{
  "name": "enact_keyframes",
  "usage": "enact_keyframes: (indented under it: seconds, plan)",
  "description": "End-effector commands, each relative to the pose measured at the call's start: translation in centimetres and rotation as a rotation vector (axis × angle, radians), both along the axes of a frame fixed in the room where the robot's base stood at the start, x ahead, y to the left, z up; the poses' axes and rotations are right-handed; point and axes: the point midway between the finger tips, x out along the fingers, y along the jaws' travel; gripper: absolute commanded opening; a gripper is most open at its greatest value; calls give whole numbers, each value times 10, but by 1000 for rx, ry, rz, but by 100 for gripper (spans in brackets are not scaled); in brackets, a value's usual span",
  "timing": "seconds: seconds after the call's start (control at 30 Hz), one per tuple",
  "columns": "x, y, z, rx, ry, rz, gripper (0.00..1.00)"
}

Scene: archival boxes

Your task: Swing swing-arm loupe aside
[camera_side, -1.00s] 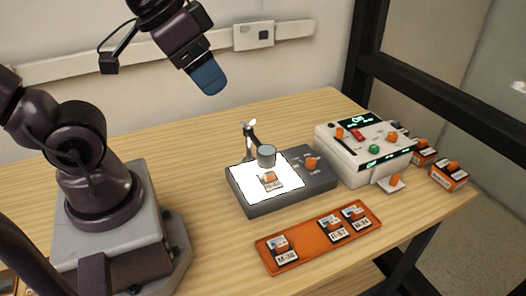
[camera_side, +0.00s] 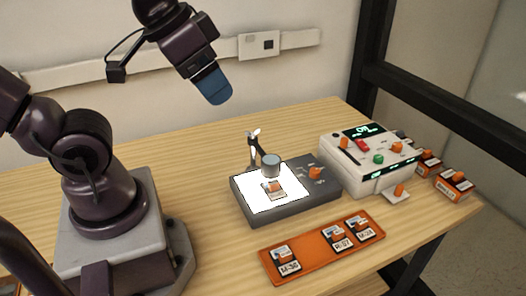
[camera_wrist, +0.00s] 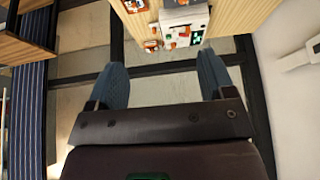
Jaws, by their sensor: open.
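The swing-arm loupe (camera_side: 271,165) is a grey cylinder on a dark jointed arm (camera_side: 256,146). It hangs over the glowing white panel of a dark light box (camera_side: 290,205) in the side view. A slide with an orange grip (camera_side: 274,188) lies on the panel, just below the loupe in the picture. My gripper (camera_side: 214,88) is in the air above and behind the light box, with blue fingers pointing down, apart from the loupe. In the wrist view my gripper (camera_wrist: 160,80) shows two blue fingers spread wide with nothing between them. The loupe does not show there.
An orange tray (camera_side: 300,252) with several labelled slides lies in front of the light box. A white device (camera_side: 370,165) with knobs and green displays stands to its right. It also shows in the wrist view (camera_wrist: 184,22). Small orange boxes (camera_side: 454,186) sit at the right table edge. The left table is clear.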

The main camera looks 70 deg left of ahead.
Motion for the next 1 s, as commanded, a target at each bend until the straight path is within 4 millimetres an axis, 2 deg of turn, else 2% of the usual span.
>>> enact_keyframes:
  seconds: [0.43, 0.57, 0.67, 0.87, 1.0]
  plan:
    - [0, 0, 0, 0, 0, 2, 76]
    - [4, 6, -12, -1, 60, 28, 76]
    - [16, 13, -23, -9, 142, 64, 76]
    - [60, 37, -47, -72, 342, 189, 76]
    - [91, 57, -70, -132, 481, 301, 76]
